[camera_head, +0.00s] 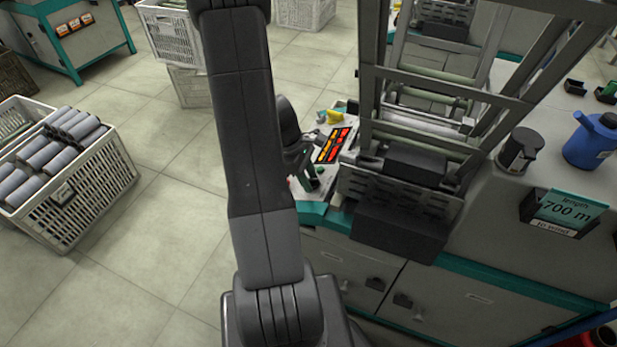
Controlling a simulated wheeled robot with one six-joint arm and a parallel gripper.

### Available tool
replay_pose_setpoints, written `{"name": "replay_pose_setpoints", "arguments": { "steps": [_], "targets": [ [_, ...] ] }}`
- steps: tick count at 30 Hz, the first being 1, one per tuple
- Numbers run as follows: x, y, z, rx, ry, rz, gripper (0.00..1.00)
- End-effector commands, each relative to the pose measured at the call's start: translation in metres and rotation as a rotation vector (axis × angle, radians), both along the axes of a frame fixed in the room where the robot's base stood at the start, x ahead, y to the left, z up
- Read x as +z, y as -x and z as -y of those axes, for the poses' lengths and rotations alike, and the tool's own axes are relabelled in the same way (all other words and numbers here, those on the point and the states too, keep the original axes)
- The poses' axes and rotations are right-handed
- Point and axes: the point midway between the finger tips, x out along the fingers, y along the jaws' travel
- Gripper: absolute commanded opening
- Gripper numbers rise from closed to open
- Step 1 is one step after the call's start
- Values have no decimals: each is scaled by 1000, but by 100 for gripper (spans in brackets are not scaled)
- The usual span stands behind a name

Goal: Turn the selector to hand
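The control panel (322,187) is a light board at the left end of the winding machine, with a lit red and orange display (334,145) on it. My gripper (308,176) is small and dark in this view, low over the front left part of the panel. My arm covers much of the panel's left side. I cannot make out the selector or its setting; it may be hidden behind my gripper. Whether the fingers are open or shut does not show clearly.
A metal frame (368,100) with rollers rises right of the panel. A crate of grey bobbins (95,190) is on the floor at left. Floor between is clear.

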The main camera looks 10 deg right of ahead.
Motion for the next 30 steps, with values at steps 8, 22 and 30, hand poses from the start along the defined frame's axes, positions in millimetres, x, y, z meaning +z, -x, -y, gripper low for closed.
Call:
{"name": "replay_pose_setpoints", "arguments": {
  "steps": [8, 22, 30],
  "targets": [
    [0, 0, 0, 0, 0, 0, 0],
    [5, 1, 0, 281, -73, -110, 0],
    [2, 1, -1, 414, -108, -158, 0]
  ]
}}
